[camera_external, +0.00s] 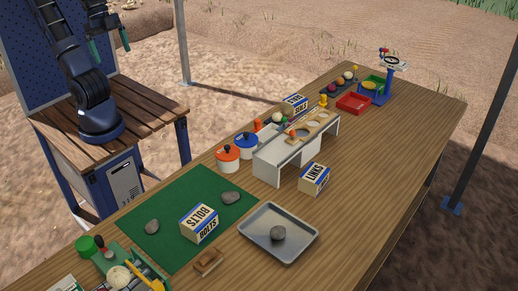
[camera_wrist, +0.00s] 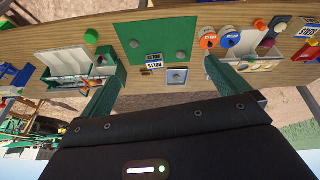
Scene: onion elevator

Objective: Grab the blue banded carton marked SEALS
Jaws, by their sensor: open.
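A blue-banded white carton (camera_external: 295,103) stands behind the white shelf. It is partly hidden and its label is too small to read surely; a carton (camera_wrist: 307,30) at the right edge of the wrist view seems to be the same one. The carton marked BOLTS (camera_external: 199,222) sits on the green mat; it also shows in the wrist view (camera_wrist: 153,64). The carton marked LINKS (camera_external: 313,179) stands in front of the shelf. No label clearly reads SEALS. My gripper (camera_external: 110,44) is open and empty, high above my base, well away from the table; its green fingers show in the wrist view (camera_wrist: 158,57).
The white shelf (camera_external: 268,171) bears a wooden board. Orange-white and blue-white pots (camera_external: 246,146) stand beside it. A metal tray (camera_external: 262,247) holds a stone. Stones lie on the green mat (camera_external: 170,222). A red tray (camera_external: 353,103) and scale stand at the far end. The table's right side is clear.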

